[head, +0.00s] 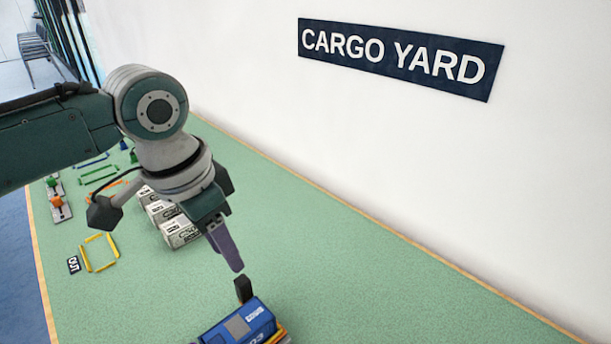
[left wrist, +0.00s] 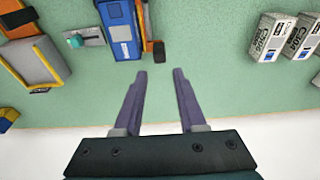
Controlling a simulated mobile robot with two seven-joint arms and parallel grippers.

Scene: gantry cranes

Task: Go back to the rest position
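My left gripper (head: 226,248) hangs over the green table (head: 350,265), just behind a blue vehicle (head: 242,325) at the bottom edge of the head view. In the left wrist view the two purple fingers of the left gripper (left wrist: 159,75) stand apart with only green surface between them, so it is open and empty. The blue vehicle (left wrist: 122,35) lies ahead of the fingertips there, apart from them, with a dark upright part at one end. My right gripper is in neither view.
White printed boxes (head: 178,232) stand in a row left of the gripper. A yellow outlined square (head: 99,252) and an OUT label (head: 73,265) lie at the left. A white wall with a CARGO YARD sign (head: 400,57) rises behind. The table's right side is clear.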

